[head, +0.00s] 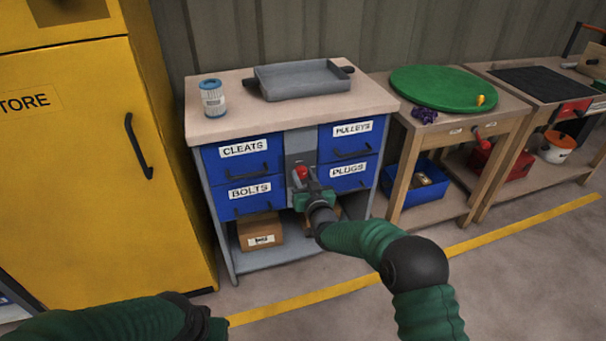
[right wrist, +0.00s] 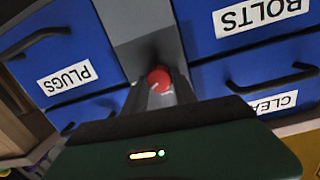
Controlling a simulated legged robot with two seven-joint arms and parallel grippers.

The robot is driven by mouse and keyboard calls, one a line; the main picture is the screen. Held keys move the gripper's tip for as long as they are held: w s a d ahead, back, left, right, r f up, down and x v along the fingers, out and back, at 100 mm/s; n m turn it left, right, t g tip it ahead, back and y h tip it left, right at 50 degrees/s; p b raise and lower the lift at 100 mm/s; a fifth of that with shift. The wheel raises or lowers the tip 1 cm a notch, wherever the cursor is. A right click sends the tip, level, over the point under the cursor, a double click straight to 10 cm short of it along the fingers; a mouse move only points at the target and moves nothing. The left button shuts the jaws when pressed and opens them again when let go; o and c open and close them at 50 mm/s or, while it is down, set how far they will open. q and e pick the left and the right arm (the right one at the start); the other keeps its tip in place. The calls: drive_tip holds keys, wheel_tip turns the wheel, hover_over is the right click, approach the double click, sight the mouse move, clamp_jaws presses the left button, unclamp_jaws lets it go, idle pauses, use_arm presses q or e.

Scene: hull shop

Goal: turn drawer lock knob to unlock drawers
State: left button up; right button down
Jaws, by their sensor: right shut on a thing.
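The red lock knob (head: 301,172) sits on the grey centre panel (head: 299,143) between the blue drawers of the cabinet. My right gripper (head: 303,180) is at the panel, shut on the knob. In the right wrist view, which is turned over, the knob (right wrist: 159,76) shows between the fingertips (right wrist: 160,90). The drawers labelled CLEATS (head: 245,149), BOLTS (head: 249,190), PULLEYS (head: 352,129) and PLUGS (head: 348,169) all look shut. My left arm shows at the lower left, but its gripper is not visible.
A grey tray (head: 303,82) and a blue-white canister (head: 212,98) stand on the cabinet top. A cardboard box (head: 260,232) lies on the lower shelf. A yellow locker (head: 80,150) stands at left. A wooden table (head: 408,117) with a green disc (head: 443,88) stands at right.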

drive_tip(key=shift+f+m+p, duration=0.25)
drive_tip(key=shift+m+p, duration=0.1)
drive_tip(key=shift+m, duration=0.85)
drive_tip(key=shift+f+m+p, duration=0.1)
drive_tip(key=shift+m+p, duration=0.2)
drive_tip(key=shift+m, duration=1)
drive_tip(key=shift+s, duration=0.1)
drive_tip(key=shift+g, duration=0.3)
drive_tip(key=c, duration=1)
unclamp_jaws()
drive_tip(key=shift+r, duration=0.2)
